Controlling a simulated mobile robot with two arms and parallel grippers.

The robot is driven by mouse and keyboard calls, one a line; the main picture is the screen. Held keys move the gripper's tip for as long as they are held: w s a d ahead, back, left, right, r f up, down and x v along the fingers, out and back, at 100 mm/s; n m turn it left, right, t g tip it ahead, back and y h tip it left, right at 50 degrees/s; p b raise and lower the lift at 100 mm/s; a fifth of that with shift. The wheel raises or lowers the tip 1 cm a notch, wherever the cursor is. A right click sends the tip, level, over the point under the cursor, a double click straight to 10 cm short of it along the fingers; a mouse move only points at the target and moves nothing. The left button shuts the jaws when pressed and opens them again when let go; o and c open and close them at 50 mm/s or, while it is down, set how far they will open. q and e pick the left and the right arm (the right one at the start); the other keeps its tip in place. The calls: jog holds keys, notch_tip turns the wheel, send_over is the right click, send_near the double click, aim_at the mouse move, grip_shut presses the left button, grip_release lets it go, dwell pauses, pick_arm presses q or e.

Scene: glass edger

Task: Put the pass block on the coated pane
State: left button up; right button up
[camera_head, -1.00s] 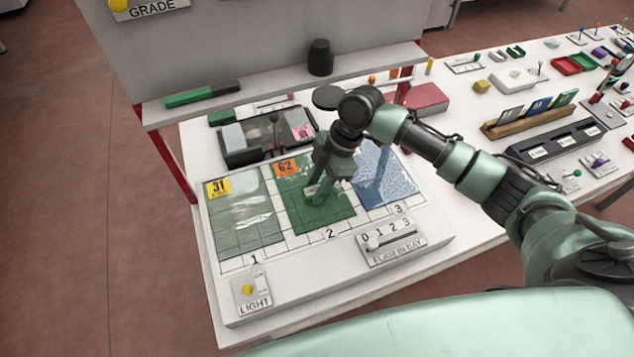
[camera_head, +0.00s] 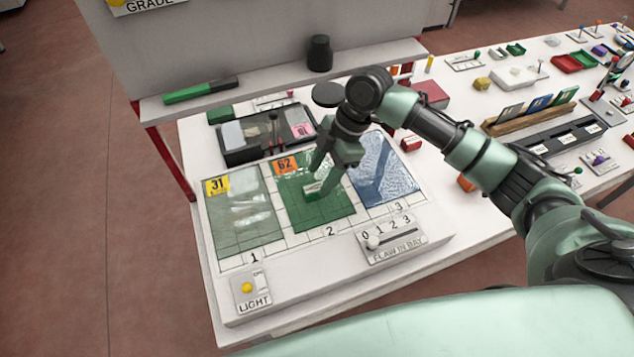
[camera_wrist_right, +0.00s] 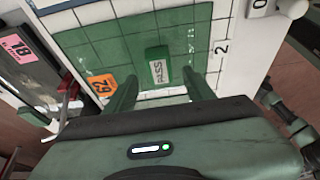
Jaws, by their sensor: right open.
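The pass block (camera_head: 312,187) is a small green block with a white PASS label. It lies on the green pane (camera_head: 296,212) in bay 2, and in the right wrist view the block (camera_wrist_right: 157,66) sits flat on that pane (camera_wrist_right: 115,40). My right gripper (camera_head: 315,180) is open just above it; in the wrist view the fingers (camera_wrist_right: 158,86) are apart, one to each side and short of the block, not touching it. A greenish clear pane (camera_head: 240,215) fills bay 1 and a textured blue pane (camera_head: 388,180) bay 3. No label says which is coated. My left gripper is not in view.
A shelf (camera_head: 280,82) with a green and black marker (camera_head: 200,91) and a dark cylinder (camera_head: 319,53) overhangs behind. A dark tray (camera_head: 240,155) stands behind the panes. The flaw slider panel (camera_head: 392,240) and light switch (camera_head: 250,290) are in front.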

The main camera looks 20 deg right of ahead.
jog(key=b+v, duration=0.1)
jog(key=v, duration=0.7)
jog(key=shift+d+r, duration=0.2)
jog(key=shift+r, duration=0.1)
jog(key=shift+r, duration=0.1)
